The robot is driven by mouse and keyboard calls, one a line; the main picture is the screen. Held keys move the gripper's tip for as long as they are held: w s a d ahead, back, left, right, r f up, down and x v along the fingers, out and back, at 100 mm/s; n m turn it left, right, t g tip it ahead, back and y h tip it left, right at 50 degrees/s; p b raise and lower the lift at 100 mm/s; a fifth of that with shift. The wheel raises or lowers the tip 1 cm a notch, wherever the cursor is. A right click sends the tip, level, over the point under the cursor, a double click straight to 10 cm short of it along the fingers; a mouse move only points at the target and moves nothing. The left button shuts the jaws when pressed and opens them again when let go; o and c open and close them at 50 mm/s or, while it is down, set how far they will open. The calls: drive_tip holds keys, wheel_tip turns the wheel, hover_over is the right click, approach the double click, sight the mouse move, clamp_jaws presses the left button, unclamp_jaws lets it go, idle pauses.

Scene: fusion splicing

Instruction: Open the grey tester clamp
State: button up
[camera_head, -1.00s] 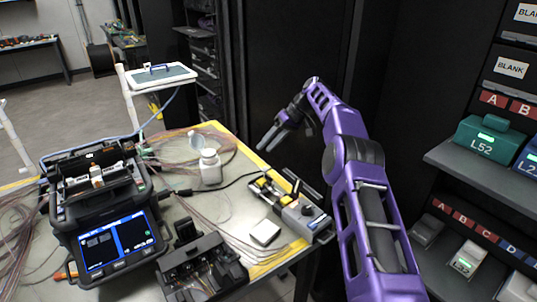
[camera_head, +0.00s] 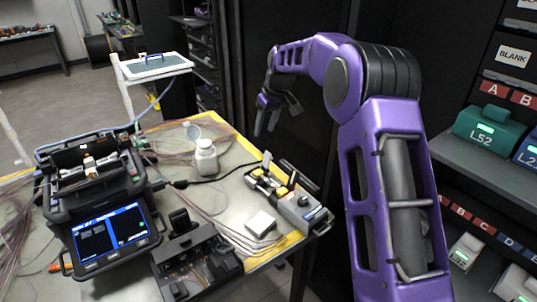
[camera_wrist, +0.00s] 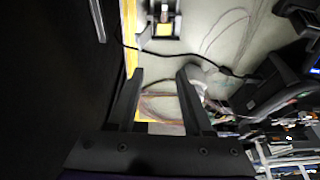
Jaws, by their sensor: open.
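The grey tester (camera_head: 298,207) sits near the right edge of the table in the head view, with yellow and black parts at its far end. I cannot single out its clamp clearly or tell its state. Part of the tester (camera_wrist: 162,28) shows at the top of the wrist view, cut off by the frame edge. My gripper (camera_head: 266,120) is in the air beyond the tester, above the far right table edge, with its fingers pointing down. In the wrist view my gripper (camera_wrist: 160,74) is open, with nothing held between its fingers.
A white bottle (camera_head: 206,158) with its lid open stands left of the tester. A small white box (camera_head: 261,223) and a black tool tray (camera_head: 192,262) lie nearer. The splicer (camera_head: 95,190) fills the left. A dark cabinet (camera_head: 300,105) and shelves (camera_head: 470,160) stand to the right.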

drive_tip(key=s+d+r+n+t+h, duration=0.1)
drive_tip(key=s+r+t, duration=0.1)
drive_tip(key=s, duration=0.2)
drive_tip(key=b, duration=0.1)
approach(265, 160)
drive_tip(key=shift+n+h, duration=0.3)
drive_tip(key=x, duration=0.5)
drive_tip(key=shift+a+f, duration=0.2)
drive_tip(key=shift+f, duration=0.15)
